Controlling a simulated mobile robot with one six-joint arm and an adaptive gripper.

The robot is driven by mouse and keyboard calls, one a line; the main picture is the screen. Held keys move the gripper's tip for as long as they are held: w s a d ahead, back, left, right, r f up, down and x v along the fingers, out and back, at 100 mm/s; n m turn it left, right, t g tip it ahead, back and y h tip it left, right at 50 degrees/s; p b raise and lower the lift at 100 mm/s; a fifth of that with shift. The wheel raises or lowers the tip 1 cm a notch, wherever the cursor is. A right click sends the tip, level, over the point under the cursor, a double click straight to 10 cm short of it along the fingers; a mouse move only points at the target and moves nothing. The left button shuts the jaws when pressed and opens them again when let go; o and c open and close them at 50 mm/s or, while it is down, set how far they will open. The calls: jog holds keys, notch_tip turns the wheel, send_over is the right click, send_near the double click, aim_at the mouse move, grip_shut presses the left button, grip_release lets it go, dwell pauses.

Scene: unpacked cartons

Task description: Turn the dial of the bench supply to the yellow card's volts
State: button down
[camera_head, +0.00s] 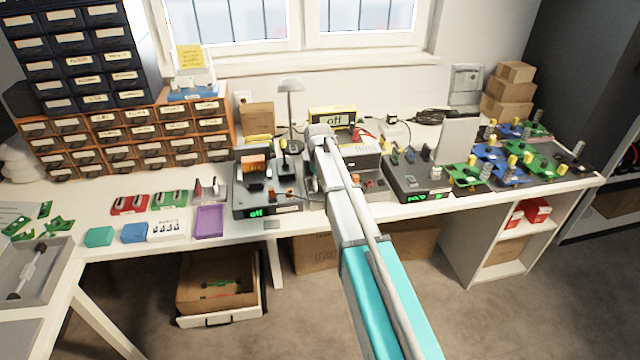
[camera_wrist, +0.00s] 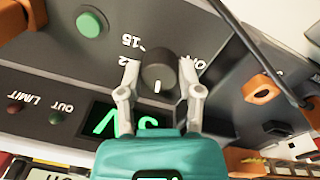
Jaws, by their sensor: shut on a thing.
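The bench supply's front panel (camera_wrist: 50,75) fills much of the wrist view, turned upside down. Its dark round dial (camera_wrist: 159,68) has a white pointer line on the side towards my gripper. Printed marks "15", "12" and "OFF" surround it. My gripper (camera_wrist: 158,88) is shut on the dial, one finger on each side. The green display (camera_wrist: 103,118) shows what reads upside down as "5V", partly covered by my gripper. In the head view my arm hides my gripper and most of the supply (camera_head: 375,184). The yellow card (camera_head: 190,56) stands at the back left; its writing is too small to read.
An orange-fitted unit (camera_head: 268,197) reading "off" stands left of my arm. Another unit (camera_head: 417,190) with a green display stands right. A yellow meter (camera_head: 332,116) and a lamp (camera_head: 289,90) stand behind. Circuit boards crowd the right of the bench.

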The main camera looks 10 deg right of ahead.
jog(key=m, duration=1.2)
jog(key=shift+m+g, duration=0.3)
jog(key=shift+m, duration=0.1)
jog(key=m, duration=1.2)
jog(key=shift+y, duration=0.4)
jog(key=shift+c, duration=1.3)
grip_release()
jog(key=shift+r, duration=0.1)
